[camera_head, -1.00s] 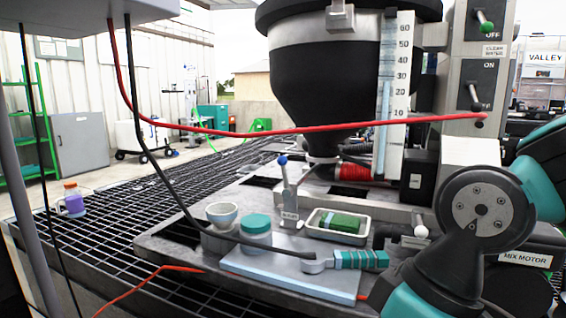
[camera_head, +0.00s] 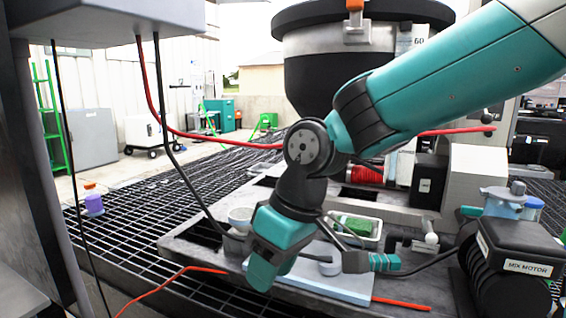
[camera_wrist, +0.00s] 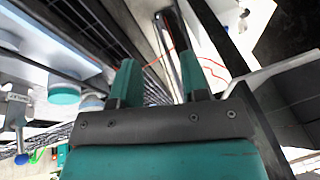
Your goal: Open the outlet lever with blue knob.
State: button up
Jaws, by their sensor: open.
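The outlet lever with the blue knob is hidden behind my arm in the head view. The wrist view shows a grey lever (camera_wrist: 18,110) with a small label at the left edge, its blue knob (camera_wrist: 22,158) pointing down in the picture. My gripper (camera_wrist: 158,82) is open and empty, its two teal fingers apart. The lever lies to the left of the fingers, clear of them. In the head view my arm's end hangs over the front of the grey platform, and its fingertips cannot be made out clearly.
A white-topped bowl (camera_head: 240,215) and a teal-lidded jar (camera_wrist: 63,94) stand near the lever. A red cable (camera_head: 230,142) and black cables hang at the left.

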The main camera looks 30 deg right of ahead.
jog(key=w+d+r+m+t+h+p, duration=0.1)
jog(key=w+d+r+p, duration=0.35)
jog(key=w, duration=0.25)
jog(key=w+d+r+m+t+p, duration=0.1)
jog(key=w+d+r+p, duration=0.2)
jog(key=w+r, duration=0.3)
jog(key=w+d+r+m+t+h+p, duration=0.1)
jog(key=w+d+r+m+h+p, duration=0.2)
jog(key=w+d+p, duration=1.05)
jog(key=w+d+f+b, duration=0.1)
jog(key=w+d+f, duration=0.1)
jog(key=f, duration=0.3)
jog(key=w+d+f+b, duration=0.1)
jog(key=w+d+f, duration=0.1)
jog(key=w+f, duration=0.2)
jog(key=w+d+f+b, duration=0.1)
jog(key=w+d+f, duration=0.1)
jog(key=f, duration=0.4)
jog(key=shift+w, duration=0.45)
jog(key=shift+c, duration=0.2)
grip_shut()
jog(key=shift+a+b, duration=0.1)
jog(key=shift+b, duration=0.2)
